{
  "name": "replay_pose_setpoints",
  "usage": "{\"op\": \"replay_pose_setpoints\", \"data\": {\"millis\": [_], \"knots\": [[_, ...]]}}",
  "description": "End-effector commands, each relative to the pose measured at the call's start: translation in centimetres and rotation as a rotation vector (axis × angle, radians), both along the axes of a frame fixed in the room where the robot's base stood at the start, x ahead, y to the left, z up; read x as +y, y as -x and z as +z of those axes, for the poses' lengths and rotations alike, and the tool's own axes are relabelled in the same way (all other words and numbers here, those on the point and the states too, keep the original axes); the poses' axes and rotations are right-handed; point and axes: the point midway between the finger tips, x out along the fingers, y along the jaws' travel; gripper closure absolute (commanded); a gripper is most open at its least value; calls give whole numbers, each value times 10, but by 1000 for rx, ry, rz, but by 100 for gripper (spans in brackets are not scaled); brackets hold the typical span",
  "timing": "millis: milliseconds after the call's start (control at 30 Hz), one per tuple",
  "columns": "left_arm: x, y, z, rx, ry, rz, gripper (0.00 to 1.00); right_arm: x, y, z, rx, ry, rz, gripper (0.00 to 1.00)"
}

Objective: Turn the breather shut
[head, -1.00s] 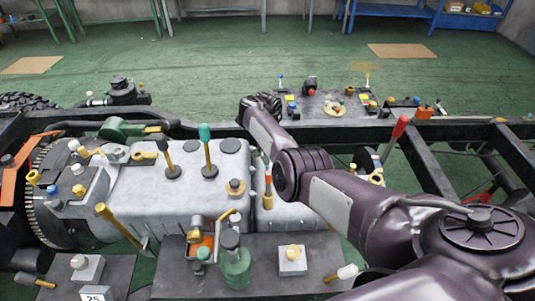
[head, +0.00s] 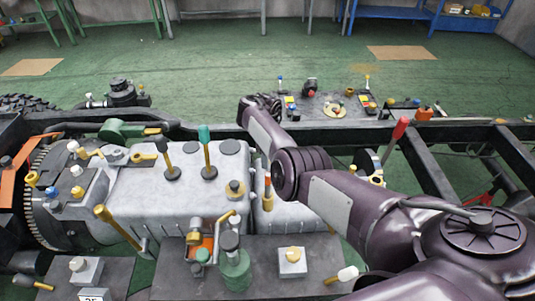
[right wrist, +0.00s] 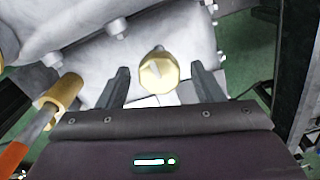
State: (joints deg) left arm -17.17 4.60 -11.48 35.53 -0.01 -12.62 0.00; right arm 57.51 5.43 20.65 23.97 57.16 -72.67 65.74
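A brass faceted cap with a pale raised ridge, which looks like the breather (right wrist: 158,71), sits on the grey housing (right wrist: 75,25) in the right wrist view. My right gripper (right wrist: 158,78) is open, with one dark finger on each side of the cap. I see gaps between the fingers and the cap, more clearly on the left. In the head view my right arm reaches over the chassis, and its gripper is hidden, so I cannot make out this cap there. My left gripper is in neither view.
A lever with an orange handle and brass collar (right wrist: 58,92) stands left of the gripper. In the head view, levers with a teal knob (head: 206,150) and a dark knob (head: 164,160) rise from the housing. A black frame rail (head: 330,133) runs behind.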

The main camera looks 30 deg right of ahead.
Motion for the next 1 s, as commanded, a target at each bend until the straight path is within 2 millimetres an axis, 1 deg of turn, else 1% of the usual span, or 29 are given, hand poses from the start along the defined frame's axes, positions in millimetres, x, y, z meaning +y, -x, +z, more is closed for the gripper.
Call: {"op": "replay_pose_setpoints", "data": {"millis": [167,267,367,600,700,833,1000], "knots": [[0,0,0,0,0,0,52,0,0,0,1,-1,1,40],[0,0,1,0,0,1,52,0,0,4,-1,1,2,40],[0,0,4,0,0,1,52,0,-1,17,-2,1,1,40],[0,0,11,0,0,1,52,0,-1,58,-3,2,0,40],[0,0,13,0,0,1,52,0,0,70,-1,1,1,40],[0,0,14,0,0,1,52,0,0,77,0,0,1,40],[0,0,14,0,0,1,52,0,0,78,1,-1,1,40]]}}
